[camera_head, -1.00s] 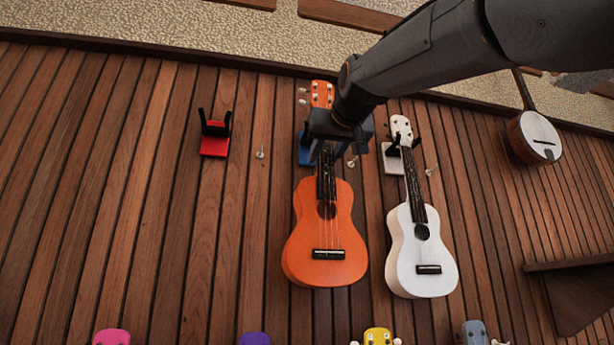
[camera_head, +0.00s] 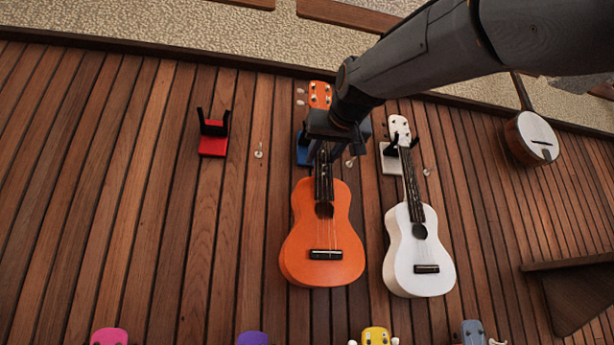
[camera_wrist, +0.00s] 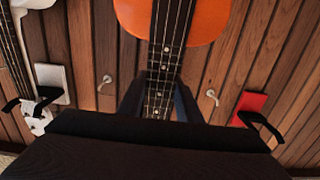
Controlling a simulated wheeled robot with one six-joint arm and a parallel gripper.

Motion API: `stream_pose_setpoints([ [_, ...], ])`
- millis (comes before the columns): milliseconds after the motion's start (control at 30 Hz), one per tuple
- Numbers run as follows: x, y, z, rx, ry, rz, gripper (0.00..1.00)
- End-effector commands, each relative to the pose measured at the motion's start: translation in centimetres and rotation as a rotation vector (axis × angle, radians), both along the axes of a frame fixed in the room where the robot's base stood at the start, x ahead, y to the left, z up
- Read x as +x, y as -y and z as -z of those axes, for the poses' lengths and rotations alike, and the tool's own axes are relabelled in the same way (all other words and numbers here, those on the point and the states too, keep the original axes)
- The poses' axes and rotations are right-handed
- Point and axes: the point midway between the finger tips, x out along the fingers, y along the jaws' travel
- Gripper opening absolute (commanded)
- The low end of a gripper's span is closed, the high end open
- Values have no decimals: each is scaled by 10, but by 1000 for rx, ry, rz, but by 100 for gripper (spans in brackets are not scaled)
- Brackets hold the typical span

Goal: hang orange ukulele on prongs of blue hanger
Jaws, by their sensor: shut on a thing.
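The orange ukulele (camera_head: 324,238) is upright against the wooden wall in the head view, headstock up. My gripper (camera_head: 327,150) is shut on its neck just below the headstock. The wrist view shows the orange body (camera_wrist: 172,18) and the dark neck between my gripper's fingers (camera_wrist: 160,100). The blue hanger (camera_head: 303,148) is behind my gripper, with only its left part clearly visible. Its prongs are hidden, so I cannot tell whether the neck sits between them.
A white ukulele (camera_head: 418,250) hangs on a white hanger (camera_head: 390,160) close to the right. An empty red hanger (camera_head: 214,135) is to the left. A banjo (camera_head: 532,138) is at the far right. Small pegs (camera_head: 259,152) stick out of the wall between hangers. Several headstocks show along the bottom.

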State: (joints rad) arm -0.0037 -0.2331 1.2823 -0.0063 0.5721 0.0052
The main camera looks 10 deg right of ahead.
Motion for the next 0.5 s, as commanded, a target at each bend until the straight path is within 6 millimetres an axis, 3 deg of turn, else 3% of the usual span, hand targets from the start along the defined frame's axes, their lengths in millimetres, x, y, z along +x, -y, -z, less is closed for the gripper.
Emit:
stream_pose_setpoints([
  [500, 22, 0, -2, 0, 1, 0, 0],
])
